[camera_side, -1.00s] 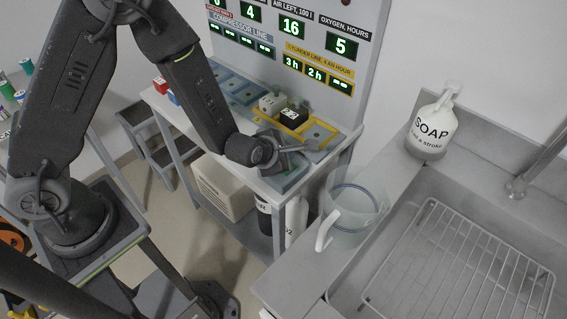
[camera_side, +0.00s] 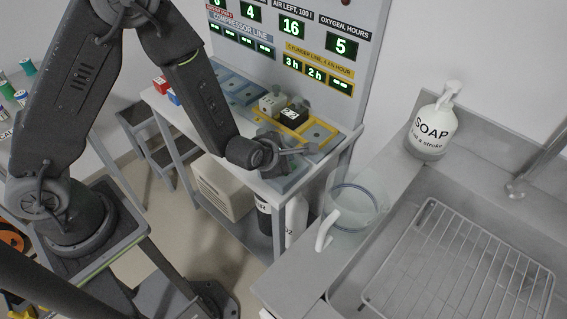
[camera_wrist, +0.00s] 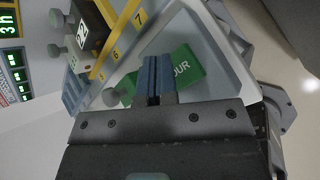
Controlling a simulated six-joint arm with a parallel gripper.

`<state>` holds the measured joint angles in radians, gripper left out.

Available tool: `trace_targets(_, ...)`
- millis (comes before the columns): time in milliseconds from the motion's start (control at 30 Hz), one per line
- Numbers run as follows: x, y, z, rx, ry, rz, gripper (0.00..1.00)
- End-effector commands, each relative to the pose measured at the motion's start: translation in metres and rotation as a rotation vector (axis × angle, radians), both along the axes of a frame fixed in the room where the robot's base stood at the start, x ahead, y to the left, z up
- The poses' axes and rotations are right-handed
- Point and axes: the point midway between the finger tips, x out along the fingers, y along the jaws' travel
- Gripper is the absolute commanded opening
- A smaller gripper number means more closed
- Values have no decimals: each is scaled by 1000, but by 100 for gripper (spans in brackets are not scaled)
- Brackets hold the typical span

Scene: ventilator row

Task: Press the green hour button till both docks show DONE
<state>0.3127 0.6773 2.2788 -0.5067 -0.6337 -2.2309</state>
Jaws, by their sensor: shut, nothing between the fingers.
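The green hour button (camera_wrist: 190,66) lies just past my fingertips in the wrist view, its printed word partly covered. My gripper (camera_wrist: 157,68) is shut and empty, its tips over the button; whether they touch it I cannot tell. In the side view my gripper (camera_side: 303,149) is low over the near end of the bench, and the button is hidden. The cylinder line display (camera_side: 316,74) reads 3h, 2h and dashes. Two small units, one pale (camera_side: 272,103) and one black (camera_side: 294,114), sit in the docks along the yellow strip (camera_side: 308,134).
The wall panel (camera_side: 345,25) rises behind the bench. Empty dock places (camera_side: 319,132) with numbers lie beside the black unit. A clear jug (camera_side: 357,208), a soap bottle (camera_side: 434,132) and a sink with a rack (camera_side: 460,262) stand to the right.

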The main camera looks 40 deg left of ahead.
Motion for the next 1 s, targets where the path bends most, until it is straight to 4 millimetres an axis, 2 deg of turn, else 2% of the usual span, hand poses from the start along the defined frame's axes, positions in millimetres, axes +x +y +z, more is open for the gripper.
trace_targets(1000,0,0,-8,-1,1,-1,0)
